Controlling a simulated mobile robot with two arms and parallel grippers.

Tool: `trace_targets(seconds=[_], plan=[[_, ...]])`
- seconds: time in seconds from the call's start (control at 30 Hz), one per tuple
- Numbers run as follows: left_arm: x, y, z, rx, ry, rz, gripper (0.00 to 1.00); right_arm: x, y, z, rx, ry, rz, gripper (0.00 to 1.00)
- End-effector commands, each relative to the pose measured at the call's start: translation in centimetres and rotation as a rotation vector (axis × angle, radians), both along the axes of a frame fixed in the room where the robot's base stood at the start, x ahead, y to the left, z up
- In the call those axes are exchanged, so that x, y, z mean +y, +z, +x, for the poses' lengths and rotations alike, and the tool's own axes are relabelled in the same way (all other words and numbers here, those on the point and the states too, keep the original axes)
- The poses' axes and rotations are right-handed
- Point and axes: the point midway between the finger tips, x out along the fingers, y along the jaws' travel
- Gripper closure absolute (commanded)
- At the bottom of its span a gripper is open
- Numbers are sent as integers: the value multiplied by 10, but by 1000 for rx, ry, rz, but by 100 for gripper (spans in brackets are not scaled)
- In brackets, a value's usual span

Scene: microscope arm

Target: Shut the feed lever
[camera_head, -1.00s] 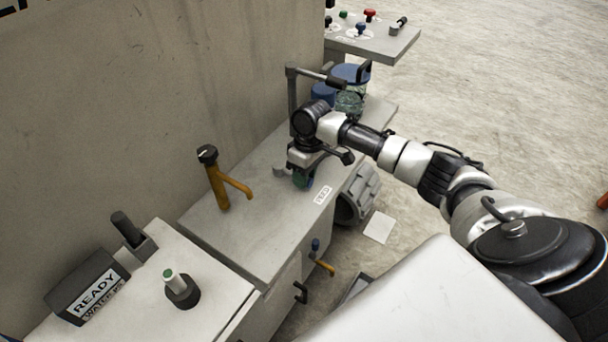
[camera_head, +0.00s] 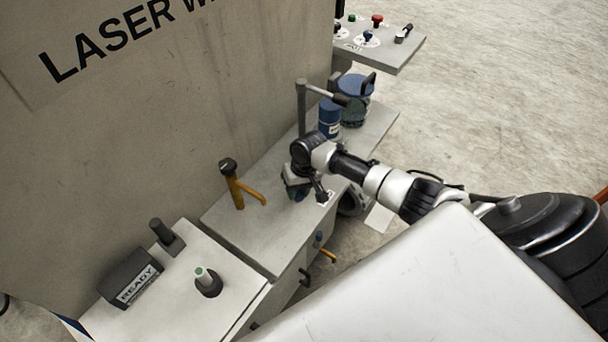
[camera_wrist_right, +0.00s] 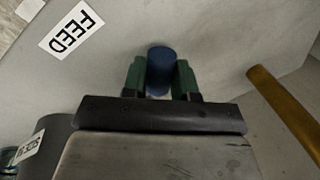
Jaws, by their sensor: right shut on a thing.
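The blue grip (camera_wrist_right: 160,58), which looks like the end of the feed lever, stands between the two green fingertips of my right gripper (camera_wrist_right: 160,78) in the right wrist view. The jaws are shut on it. In the head view my right gripper (camera_head: 297,192) reaches down over the grey bench, and its body hides most of the lever. The white FEED label (camera_wrist_right: 70,30) lies on the bench beside the gripper; in the head view it is partly covered. My left gripper is not in view.
A yellow lever (camera_head: 233,187) stands left of the gripper, and its bar shows in the wrist view (camera_wrist_right: 285,112). A grey post (camera_head: 302,105) and blue-topped jars (camera_head: 330,118) stand behind. A READY box (camera_head: 130,280) is at lower left. Open floor lies right.

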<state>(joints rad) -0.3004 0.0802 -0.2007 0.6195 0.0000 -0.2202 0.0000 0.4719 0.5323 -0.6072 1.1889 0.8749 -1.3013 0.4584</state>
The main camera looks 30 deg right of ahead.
Motion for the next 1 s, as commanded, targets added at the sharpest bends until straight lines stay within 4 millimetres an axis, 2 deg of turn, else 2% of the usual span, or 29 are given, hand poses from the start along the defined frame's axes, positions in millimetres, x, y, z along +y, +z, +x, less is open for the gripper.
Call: trace_targets(seconds=[0.03,0.1,0.4,0.7,1.0], plan=[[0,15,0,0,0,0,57,5,8,1,2,-43,4,100],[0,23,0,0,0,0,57,10,7,2,2,-105,4,100],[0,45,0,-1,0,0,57,24,4,9,-1,-318,4,100],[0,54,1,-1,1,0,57,30,2,14,-2,-427,2,100],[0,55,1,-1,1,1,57,31,1,16,-4,-450,0,100]])
